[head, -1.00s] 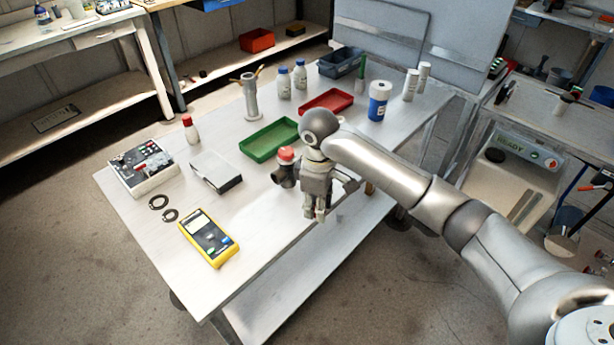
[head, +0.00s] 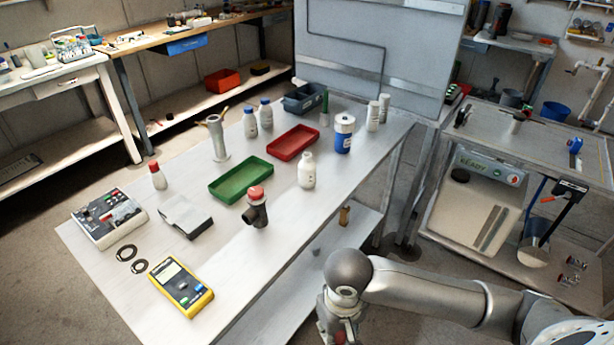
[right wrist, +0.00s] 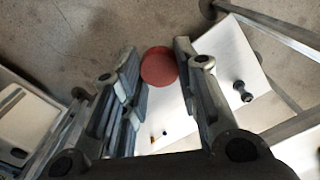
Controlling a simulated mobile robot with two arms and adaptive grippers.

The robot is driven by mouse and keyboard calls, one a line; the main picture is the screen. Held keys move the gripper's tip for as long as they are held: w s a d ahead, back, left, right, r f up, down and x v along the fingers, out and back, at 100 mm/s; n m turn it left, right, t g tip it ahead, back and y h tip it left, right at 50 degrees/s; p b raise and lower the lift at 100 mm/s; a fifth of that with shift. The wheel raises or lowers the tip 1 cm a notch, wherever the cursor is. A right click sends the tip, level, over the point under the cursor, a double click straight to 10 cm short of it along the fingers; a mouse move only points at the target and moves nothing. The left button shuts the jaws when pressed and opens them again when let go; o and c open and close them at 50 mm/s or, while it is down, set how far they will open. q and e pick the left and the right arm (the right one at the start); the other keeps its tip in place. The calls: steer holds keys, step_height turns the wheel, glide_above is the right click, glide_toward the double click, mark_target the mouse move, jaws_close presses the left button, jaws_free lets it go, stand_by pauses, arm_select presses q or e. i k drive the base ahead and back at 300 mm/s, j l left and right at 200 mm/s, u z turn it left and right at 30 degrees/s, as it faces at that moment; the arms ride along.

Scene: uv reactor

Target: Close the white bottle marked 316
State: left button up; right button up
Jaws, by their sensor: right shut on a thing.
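A white bottle (head: 306,172) stands upright on the table in front of the red tray, in the head view. Its top looks white and without a coloured cap; any number on it is too small to read. My right gripper (head: 338,334) is at the bottom edge of the head view, off the table's near right side and well apart from the bottle. In the right wrist view it is shut on a round red cap (right wrist: 158,66) between its fingertips. My left gripper is not in view.
The table (head: 235,285) also holds a dark fitting with a red top (head: 257,207), a green tray (head: 217,190), a red tray (head: 317,138), a yellow meter (head: 181,287), a red-capped bottle (head: 158,176) and two white bottles (head: 372,115). Its right edge near the bottle is clear.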

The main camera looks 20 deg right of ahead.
mark_target(307, 167)
steer(key=l+u, duration=0.15)
steer(key=u, duration=0.5)
steer(key=l+u, duration=0.25)
steer(key=l, duration=0.25)
steer(key=k+l+u, duration=0.2)
steer(key=l, duration=0.3)
steer(key=l+u, duration=0.25)
steer(key=l, duration=0.3)
steer(key=k+l+u, duration=0.2)
steer(key=l, duration=0.25)
steer(key=k+l, duration=0.1)
steer(key=l, duration=0.3)
steer(key=k+l, duration=0.15)
steer(key=l, duration=0.3)
steer(key=k+l, duration=0.1)
steer(key=l, duration=0.3)
steer(key=k+l, duration=0.1)
steer(key=l, duration=0.35)
steer(key=u, duration=0.05)
